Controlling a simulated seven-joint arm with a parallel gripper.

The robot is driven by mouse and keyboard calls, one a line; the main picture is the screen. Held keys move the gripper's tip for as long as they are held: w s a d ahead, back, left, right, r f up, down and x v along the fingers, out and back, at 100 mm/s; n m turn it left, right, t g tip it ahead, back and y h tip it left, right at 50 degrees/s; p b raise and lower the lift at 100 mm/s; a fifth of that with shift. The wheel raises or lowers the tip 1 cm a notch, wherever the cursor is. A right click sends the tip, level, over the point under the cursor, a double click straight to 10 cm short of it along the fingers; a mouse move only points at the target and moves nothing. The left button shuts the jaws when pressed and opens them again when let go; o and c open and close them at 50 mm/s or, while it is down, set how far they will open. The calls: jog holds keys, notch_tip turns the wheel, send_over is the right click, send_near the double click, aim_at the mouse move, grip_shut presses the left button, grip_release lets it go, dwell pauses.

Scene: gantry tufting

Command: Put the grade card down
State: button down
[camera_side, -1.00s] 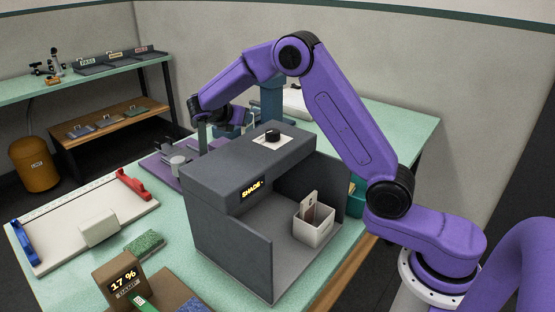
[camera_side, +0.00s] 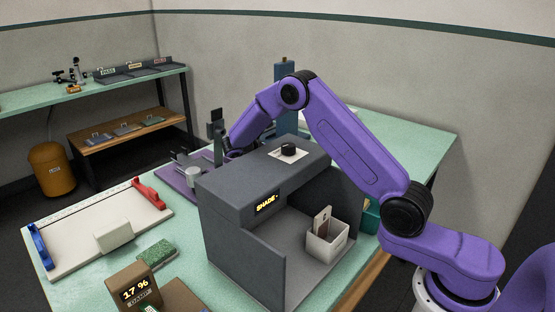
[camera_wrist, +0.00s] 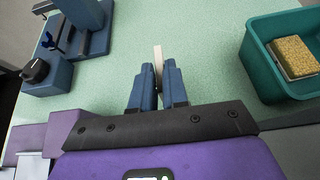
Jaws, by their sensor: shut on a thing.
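In the wrist view my gripper (camera_wrist: 158,83) is shut on a thin, pale card (camera_wrist: 158,56), seen edge-on, which I take for the grade card. The card sticks out past the fingertips over green tabletop; its printed face does not show, and I cannot tell how high it is held. In the side view my wrist is behind the grey booth (camera_side: 228,207), near the purple mat (camera_side: 183,190). The fingers and the held card cannot be made out clearly there.
A white bin (camera_side: 327,243) with cards stands inside the booth. The wrist view shows a blue stand (camera_wrist: 92,15) at upper left and a teal tray (camera_wrist: 262,60) with a sponge (camera_wrist: 293,56) at right. Green tabletop (camera_wrist: 205,55) lies clear between them.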

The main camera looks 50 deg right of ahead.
jog(key=shift+f, duration=0.8)
jog(key=shift+f, duration=0.15)
jog(key=c, duration=1.1)
grip_release()
jog(key=shift+c, duration=0.2)
jog(key=shift+a+r, duration=0.2)
jog(key=shift+r, duration=0.1)
jog(key=v, duration=1.1)
jog(key=shift+a+r, duration=0.15)
jog(key=shift+a, duration=0.1)
